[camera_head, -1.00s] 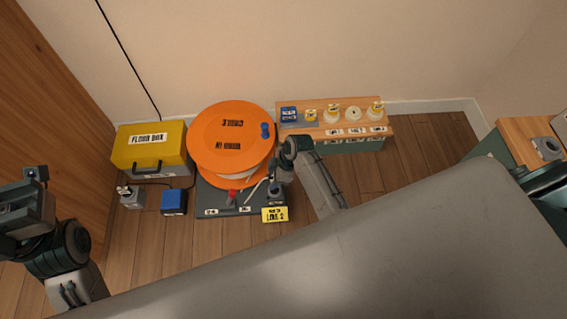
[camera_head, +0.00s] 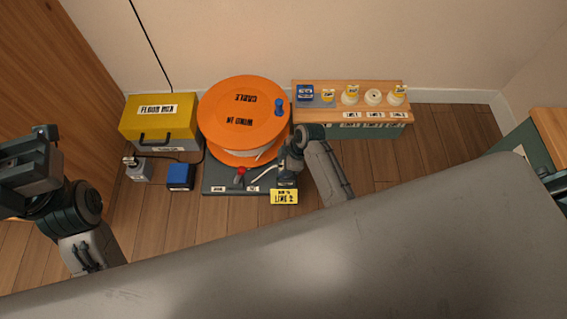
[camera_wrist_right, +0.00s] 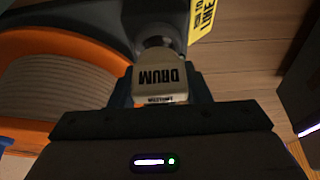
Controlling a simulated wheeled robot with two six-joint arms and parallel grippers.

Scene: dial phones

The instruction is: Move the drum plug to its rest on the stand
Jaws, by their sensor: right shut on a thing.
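The drum plug (camera_wrist_right: 160,78) is a cream block labelled DRUM in the right wrist view. My right gripper (camera_wrist_right: 160,95) is shut on it, with a dark finger on each side. A round grey fitting (camera_wrist_right: 158,36) lies just beyond the plug; I cannot tell whether they touch. In the head view, my right gripper (camera_head: 287,178) is at the right front corner of the dark grey stand (camera_head: 222,180), and the plug is hard to make out there. The orange drum (camera_head: 243,115) sits on the stand. My left gripper (camera_head: 28,168) is at the far left, away from everything; its jaws are unclear.
A yellow floor box (camera_head: 160,121), a grey block (camera_head: 139,170) and a blue block (camera_head: 181,175) are left of the stand. A red knob (camera_head: 240,172) and a yellow LINE 2 card (camera_head: 284,197) are near my right gripper. A wooden shelf (camera_head: 350,88) holds several labelled pieces.

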